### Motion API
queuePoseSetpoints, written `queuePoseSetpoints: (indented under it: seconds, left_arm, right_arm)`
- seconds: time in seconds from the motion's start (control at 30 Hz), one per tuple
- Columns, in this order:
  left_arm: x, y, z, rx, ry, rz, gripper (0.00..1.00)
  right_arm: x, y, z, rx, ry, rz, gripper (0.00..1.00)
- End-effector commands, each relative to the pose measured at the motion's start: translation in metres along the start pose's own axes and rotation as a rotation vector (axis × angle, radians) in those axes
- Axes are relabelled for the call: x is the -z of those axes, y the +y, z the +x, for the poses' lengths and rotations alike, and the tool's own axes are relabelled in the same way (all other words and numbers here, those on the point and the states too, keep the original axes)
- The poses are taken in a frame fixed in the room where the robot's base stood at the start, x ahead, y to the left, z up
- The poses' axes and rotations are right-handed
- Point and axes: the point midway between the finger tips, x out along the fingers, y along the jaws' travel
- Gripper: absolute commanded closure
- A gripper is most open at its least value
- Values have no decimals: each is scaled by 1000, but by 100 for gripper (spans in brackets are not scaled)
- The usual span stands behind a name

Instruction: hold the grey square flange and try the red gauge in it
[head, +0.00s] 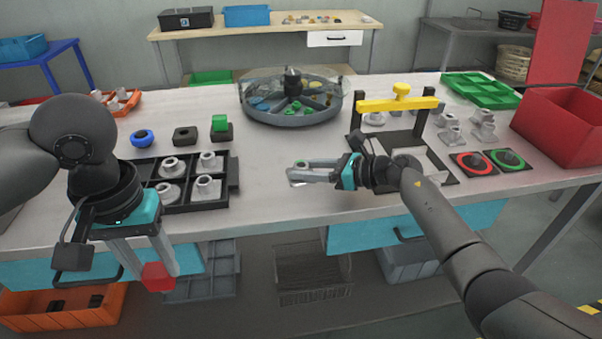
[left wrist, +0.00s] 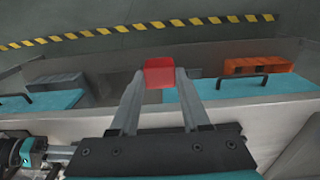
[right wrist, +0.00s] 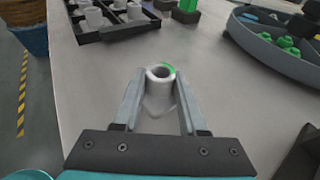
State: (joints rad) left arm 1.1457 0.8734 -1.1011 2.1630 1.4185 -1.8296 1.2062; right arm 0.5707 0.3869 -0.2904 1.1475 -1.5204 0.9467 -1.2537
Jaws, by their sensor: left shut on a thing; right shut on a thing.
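My left gripper (head: 155,272) is shut on the red gauge (head: 158,276), a red block at its fingertips, in front of the bench's front edge and below the top. The gauge also shows in the left wrist view (left wrist: 159,73); the gripper hides its other end. My right gripper (head: 300,173) is shut on a grey flange (right wrist: 160,92) above the bench front. Its round hollow neck faces the right wrist camera, with a green patch on the rim. The fingers hide its sides; I cannot tell whether its base is square. Gauge and flange are well apart.
A black tray (head: 234,185) with several grey flanges lies left. Behind it are a blue ring (head: 142,138), a dark block (head: 185,136) and a green block (head: 220,122). A round divided tank (head: 291,118), a yellow-handled frame (head: 398,103) and a red bin (head: 560,125) stand farther right.

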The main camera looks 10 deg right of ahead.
Motion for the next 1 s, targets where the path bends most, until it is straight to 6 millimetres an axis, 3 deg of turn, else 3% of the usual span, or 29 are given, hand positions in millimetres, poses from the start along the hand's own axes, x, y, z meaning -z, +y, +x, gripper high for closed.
queuePoseSetpoints:
  seconds: [0.03, 0.33, 0.67, 0.77, 1.0]
  left_arm:
    - [0, 0, 0, 0, 0, 0, 100]
    - [0, 0, 0, 0, 0, 0, 100]
    - [0, 0, -1, 0, 0, 0, 100]
    - [0, 0, -3, 0, 0, 0, 100]
    - [0, 0, -8, 0, 0, 0, 100]
  right_arm:
    - [0, 0, 0, 0, 0, 0, 56]
    - [0, 0, 0, 0, 0, 0, 24]
    - [0, 0, -5, 1, 1, -1, 24]
    - [1, -1, -16, 2, 3, -1, 24]
    - [1, -1, -64, 3, 5, -1, 24]
